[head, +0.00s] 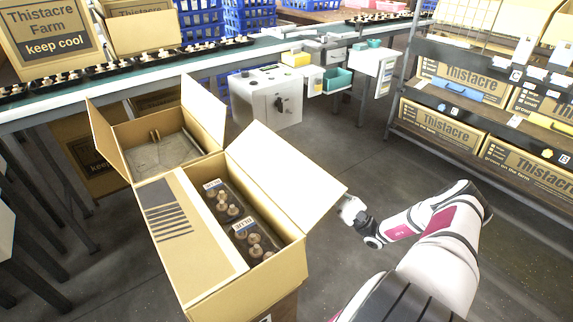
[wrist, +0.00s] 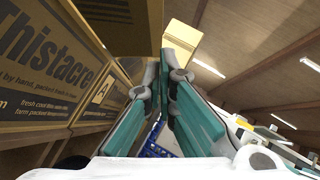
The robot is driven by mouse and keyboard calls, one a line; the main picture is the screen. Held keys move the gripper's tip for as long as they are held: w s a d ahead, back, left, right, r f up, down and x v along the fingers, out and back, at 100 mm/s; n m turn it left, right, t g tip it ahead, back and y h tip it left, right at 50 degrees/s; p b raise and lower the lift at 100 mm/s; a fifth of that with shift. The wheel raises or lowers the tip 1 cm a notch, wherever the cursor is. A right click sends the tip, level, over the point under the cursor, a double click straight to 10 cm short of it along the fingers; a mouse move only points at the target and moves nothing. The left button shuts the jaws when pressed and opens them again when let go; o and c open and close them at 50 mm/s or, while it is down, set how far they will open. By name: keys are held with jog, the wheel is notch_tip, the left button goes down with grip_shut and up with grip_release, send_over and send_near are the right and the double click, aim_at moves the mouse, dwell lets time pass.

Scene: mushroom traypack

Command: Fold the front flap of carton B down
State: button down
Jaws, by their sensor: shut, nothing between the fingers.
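The near carton (head: 277,281) stands open with dark trays of brown mushrooms (head: 257,243) inside. Its left, striped flap (head: 168,235) lies down over part of the top. Its right flap (head: 285,170) stands up and leans outward. No letter shows on this carton in the head view; I take it as carton B, but cannot confirm. My gripper (head: 350,208) is beside the raised flap's outer edge; contact cannot be told. In the wrist view my gripper's teal fingers (wrist: 165,72) are together and empty, below a brown flap (wrist: 110,25). A label A (wrist: 101,89) shows on a carton wall at left.
A second open carton (head: 122,133) with raised flaps and a bare inside adjoins behind. A conveyor (head: 120,82) with mushroom trays crosses the back. A white cabinet (head: 265,98) stands behind, and a shelf rack (head: 455,105) of cartons stands right. Floor between them is clear.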

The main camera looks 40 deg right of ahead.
send_near(287, 146)
jog(key=w+f, duration=0.1)
jog(key=w, duration=0.3)
jog(key=r, duration=0.1)
jog(key=a+r, duration=0.1)
jog(key=r, duration=0.1)
jog(key=shift+s+a+r+b, duration=0.15)
jog(key=shift+r+b, duration=0.1)
jog(key=shift+b, duration=0.1)
